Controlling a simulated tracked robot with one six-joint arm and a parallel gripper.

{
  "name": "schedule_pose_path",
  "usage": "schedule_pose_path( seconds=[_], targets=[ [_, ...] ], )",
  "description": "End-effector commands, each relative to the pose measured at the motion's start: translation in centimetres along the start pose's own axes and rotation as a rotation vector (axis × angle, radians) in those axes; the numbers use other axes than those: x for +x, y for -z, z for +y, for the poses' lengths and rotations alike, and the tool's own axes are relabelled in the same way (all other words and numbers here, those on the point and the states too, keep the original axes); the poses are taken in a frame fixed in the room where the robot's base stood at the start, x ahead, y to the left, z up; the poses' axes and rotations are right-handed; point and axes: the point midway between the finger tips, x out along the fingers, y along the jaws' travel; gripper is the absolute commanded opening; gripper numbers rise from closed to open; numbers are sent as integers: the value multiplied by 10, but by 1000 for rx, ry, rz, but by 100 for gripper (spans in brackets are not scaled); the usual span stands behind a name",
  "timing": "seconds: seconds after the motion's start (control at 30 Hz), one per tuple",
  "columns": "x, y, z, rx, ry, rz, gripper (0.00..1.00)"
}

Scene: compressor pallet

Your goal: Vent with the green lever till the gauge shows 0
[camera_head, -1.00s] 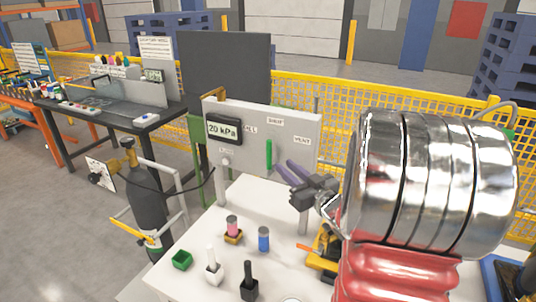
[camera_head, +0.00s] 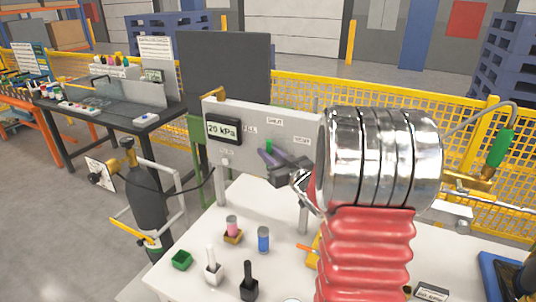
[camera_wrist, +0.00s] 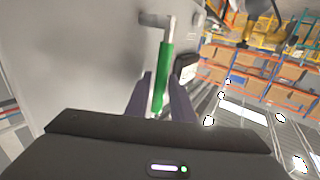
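The gauge (camera_head: 222,129) on the grey panel (camera_head: 245,112) reads 20 kPa. The green lever (camera_head: 269,146) hangs down below the SHUT label (camera_head: 275,122). Its lower part is hidden behind my gripper (camera_head: 268,156) in the head view. In the wrist view the green lever (camera_wrist: 162,75) runs between the two purple fingers of my gripper (camera_wrist: 160,80).
The VENT label (camera_head: 301,141) is right of the lever, the FILL label (camera_head: 250,129) left. Below, the white table (camera_head: 285,262) holds a blue cylinder (camera_head: 263,239), a pink one (camera_head: 232,226) and several small items. A black gas bottle (camera_head: 147,200) stands left.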

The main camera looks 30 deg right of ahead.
Motion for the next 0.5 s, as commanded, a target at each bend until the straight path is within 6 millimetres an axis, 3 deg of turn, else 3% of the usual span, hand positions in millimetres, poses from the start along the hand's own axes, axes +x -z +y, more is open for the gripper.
schedule_pose_path(
  seconds=[0.07, 0.37, 0.5],
  targets=[
    [0, 0, 0, 0, 0, 0, 22],
    [0, 0, 0, 0, 0, 0, 0],
    [0, 0, 0, 0, 0, 0, 0]
  ],
)
